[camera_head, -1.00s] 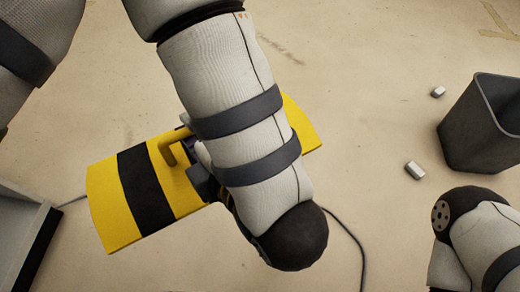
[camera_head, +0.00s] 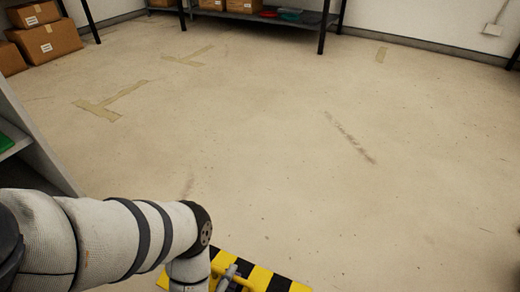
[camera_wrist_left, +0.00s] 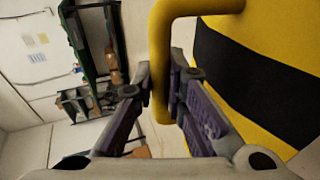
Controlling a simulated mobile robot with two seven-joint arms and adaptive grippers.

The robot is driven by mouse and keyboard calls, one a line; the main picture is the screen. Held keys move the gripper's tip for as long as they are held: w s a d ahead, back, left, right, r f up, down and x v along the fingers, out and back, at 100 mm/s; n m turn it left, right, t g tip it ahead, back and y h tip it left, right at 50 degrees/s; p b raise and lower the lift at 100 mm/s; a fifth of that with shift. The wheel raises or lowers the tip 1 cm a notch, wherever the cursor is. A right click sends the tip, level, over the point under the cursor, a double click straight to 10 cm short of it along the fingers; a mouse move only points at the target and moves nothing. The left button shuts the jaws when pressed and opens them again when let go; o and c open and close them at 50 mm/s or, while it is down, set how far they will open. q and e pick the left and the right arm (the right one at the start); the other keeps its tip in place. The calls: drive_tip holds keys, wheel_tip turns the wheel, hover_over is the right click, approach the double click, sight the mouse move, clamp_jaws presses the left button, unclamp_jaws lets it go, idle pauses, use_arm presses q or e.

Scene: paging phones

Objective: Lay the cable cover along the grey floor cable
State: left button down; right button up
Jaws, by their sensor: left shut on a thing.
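The cable cover (camera_head: 262,277) is yellow with black stripes and shows at the bottom edge of the head view, partly cut off. In the left wrist view the cover (camera_wrist_left: 235,75) fills the right side, with its yellow bar handle (camera_wrist_left: 161,50) in front of it. My left gripper (camera_head: 231,279) is at this handle. In the left wrist view the fingers of the left gripper (camera_wrist_left: 161,88) are closed around the handle. I cannot tell whether the cover touches the floor. The grey floor cable and my right gripper are not in view.
A wide stretch of bare floor (camera_head: 290,150) lies ahead, with tape marks (camera_head: 108,104). A shelf unit (camera_head: 260,17) stands at the back wall, cardboard boxes (camera_head: 48,43) at the back left. A light cabinet (camera_head: 35,150) stands at the left.

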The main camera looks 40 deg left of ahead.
sight(248, 267)
use_arm(q)
drive_tip(key=shift+s+a+f+m+h, duration=0.25)
drive_tip(key=shift+s+f, duration=0.1)
drive_tip(key=shift+s, duration=0.2)
drive_tip(key=shift+s+a+f+m+h, duration=0.15)
drive_tip(key=shift+s+f+h, duration=0.15)
drive_tip(key=shift+s, duration=0.2)
drive_tip(key=shift+t, duration=0.3)
drive_tip(key=w+f+b, duration=0.1)
drive_tip(key=w, duration=0.2)
drive_tip(key=w+f+b, duration=0.2)
drive_tip(key=w, duration=0.1)
drive_tip(key=w+f+b, duration=0.1)
drive_tip(key=w, duration=0.2)
drive_tip(key=shift+f, duration=0.35)
drive_tip(key=shift+w+f+b, duration=0.8)
drive_tip(key=shift+f+b, duration=0.2)
drive_tip(key=shift+f, duration=0.4)
drive_tip(key=shift+w+f+b, duration=0.8)
drive_tip(key=shift+f+b, duration=0.2)
drive_tip(key=shift+f, duration=0.35)
drive_tip(key=shift+w+f+b, duration=0.8)
drive_tip(key=shift+f+b, duration=0.2)
drive_tip(key=shift+f, duration=0.4)
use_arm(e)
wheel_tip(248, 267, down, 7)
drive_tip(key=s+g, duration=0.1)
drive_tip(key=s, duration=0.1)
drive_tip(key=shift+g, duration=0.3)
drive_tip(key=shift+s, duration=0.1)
